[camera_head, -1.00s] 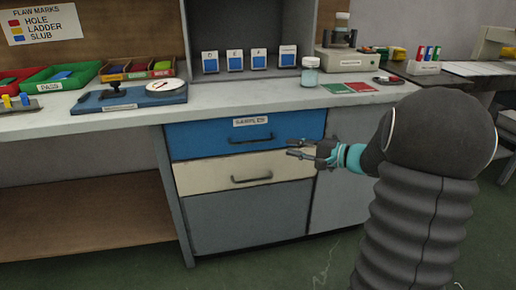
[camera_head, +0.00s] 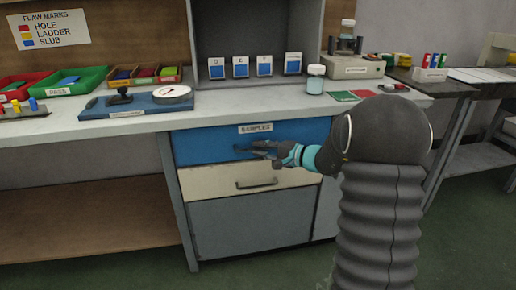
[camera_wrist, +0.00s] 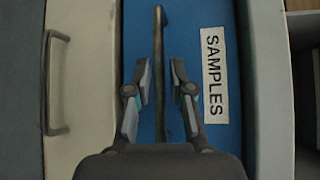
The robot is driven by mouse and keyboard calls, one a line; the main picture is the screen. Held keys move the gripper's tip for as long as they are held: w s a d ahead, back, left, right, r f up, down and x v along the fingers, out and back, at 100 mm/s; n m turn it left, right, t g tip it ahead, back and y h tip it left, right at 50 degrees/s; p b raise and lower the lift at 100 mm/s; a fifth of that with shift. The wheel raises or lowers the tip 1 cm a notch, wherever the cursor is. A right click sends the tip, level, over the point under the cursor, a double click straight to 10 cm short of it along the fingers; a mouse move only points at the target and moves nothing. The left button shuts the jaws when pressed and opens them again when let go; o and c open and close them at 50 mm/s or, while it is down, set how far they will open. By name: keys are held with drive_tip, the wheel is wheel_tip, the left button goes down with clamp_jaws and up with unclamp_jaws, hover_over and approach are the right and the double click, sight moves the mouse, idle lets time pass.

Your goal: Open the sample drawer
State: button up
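The sample drawer (camera_head: 200,146) is the blue top drawer under the bench and appears shut. Its white label reads SAMPLES (camera_head: 255,128), which also shows in the wrist view (camera_wrist: 214,75). My gripper (camera_head: 246,149) is in front of the blue drawer, at its handle. In the wrist view my gripper (camera_wrist: 158,82) is open, with one finger on each side of the dark drawer handle (camera_wrist: 160,45). A gap shows between the handle and each finger. My gripper hides most of the handle in the head view.
A cream drawer (camera_head: 210,184) with its own handle (camera_head: 257,183) is right below, above a grey panel (camera_head: 250,225). The bench top (camera_head: 220,104) overhangs the drawers and bears a blue board (camera_head: 135,105), trays and a jar (camera_head: 315,80). The floor in front is clear.

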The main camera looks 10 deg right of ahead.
drive_tip(key=shift+w+a, duration=0.25)
clamp_jaws()
drive_tip(key=shift+s+f, duration=0.1)
